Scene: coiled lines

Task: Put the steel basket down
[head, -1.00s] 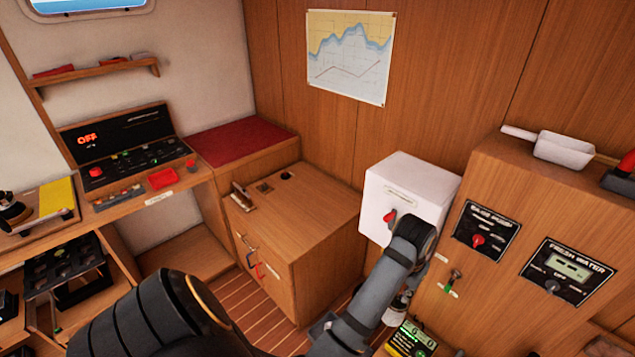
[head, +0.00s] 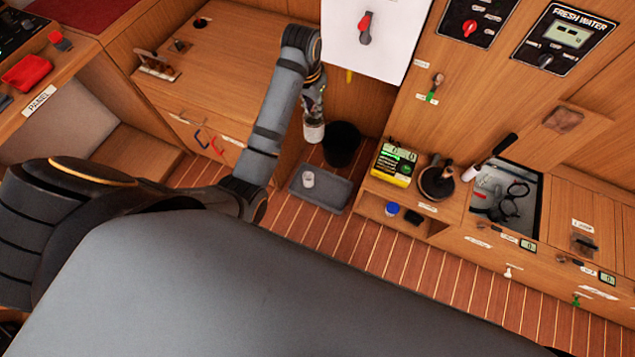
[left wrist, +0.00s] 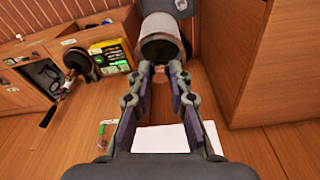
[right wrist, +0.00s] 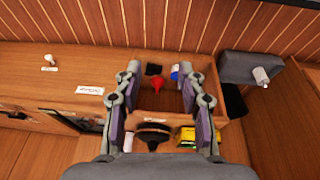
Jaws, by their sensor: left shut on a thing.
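My left gripper (head: 314,92) is shut on a small pale metal cup-shaped thing, the steel basket (head: 314,132), and holds it up near the cabinet side. The basket also shows between the fingertips in the left wrist view (left wrist: 161,45). In the head view it appears just left of a black bucket (head: 342,143) and above a grey tray (head: 335,196) on the floor. Its underside is hidden. My right gripper (right wrist: 161,75) is open and empty in the right wrist view, over an open wooden compartment. It is not visible in the head view.
The white box (head: 375,40) with a red switch hangs beside my left arm. A yellow meter (head: 393,165) and a dark pot (head: 437,182) stand on the low counter. Slatted floor is clear right of the tray.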

